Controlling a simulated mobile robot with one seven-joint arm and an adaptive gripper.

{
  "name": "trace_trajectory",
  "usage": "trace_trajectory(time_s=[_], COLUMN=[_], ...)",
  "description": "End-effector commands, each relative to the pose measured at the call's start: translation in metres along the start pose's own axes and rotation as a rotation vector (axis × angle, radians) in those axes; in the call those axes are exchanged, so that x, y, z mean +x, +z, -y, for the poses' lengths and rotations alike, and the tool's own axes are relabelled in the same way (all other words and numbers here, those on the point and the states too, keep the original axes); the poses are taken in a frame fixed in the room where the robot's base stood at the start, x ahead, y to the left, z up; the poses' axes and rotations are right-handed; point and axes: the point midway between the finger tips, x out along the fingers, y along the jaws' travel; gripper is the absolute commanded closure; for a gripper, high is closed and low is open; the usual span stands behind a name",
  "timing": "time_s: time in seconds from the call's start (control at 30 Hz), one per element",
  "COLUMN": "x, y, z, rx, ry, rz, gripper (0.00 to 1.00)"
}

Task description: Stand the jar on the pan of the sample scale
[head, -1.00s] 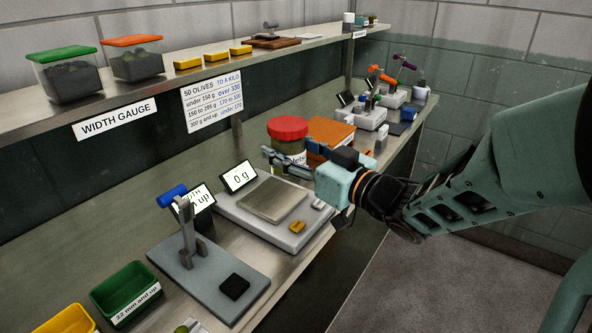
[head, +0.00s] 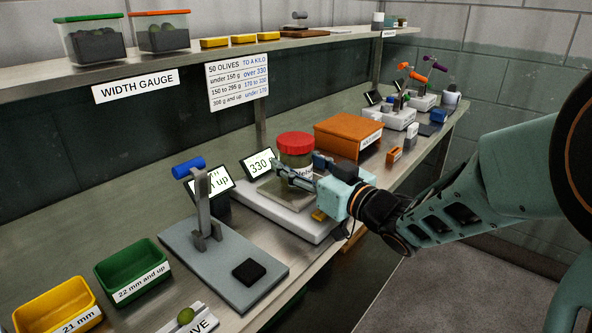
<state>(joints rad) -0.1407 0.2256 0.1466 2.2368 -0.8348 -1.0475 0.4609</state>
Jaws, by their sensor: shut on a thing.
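The jar (head: 296,158) has a red lid and a pale label, and it stands upright over the pan (head: 272,196) of the sample scale (head: 283,216). The scale's display (head: 259,164) reads 330. My gripper (head: 297,176) is shut around the jar's body from the front right. The fingers and wrist hide the jar's lower part and much of the pan. The jar appears to rest on the pan, though its base is partly hidden.
A width gauge with a blue handle (head: 188,167) stands left of the scale. Green (head: 133,270) and yellow (head: 56,306) bins sit further left. An orange box (head: 348,136) is behind right. A shelf (head: 190,57) runs above the bench.

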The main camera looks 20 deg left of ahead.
Motion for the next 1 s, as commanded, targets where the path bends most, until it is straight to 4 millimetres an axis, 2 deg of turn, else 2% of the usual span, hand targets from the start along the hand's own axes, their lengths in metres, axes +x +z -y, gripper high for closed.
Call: trace_trajectory(time_s=[0.33, 0.37, 0.5, 0.9, 1.0], x=[0.0, 0.0, 0.0, -0.001, -0.018], y=[0.002, 0.003, 0.002, -0.004, -0.003], z=[0.0, 0.0, 0.0, 0.0, -0.002], rx=[-0.001, 0.0, 0.0, 0.0, -0.001], ry=[0.0, 0.0, 0.0, 0.0, 0.004], rz=[-0.003, -0.001, 0.0, -0.001, 0.0], gripper=[0.85, 0.49, 0.34, 0.33, 0.33])
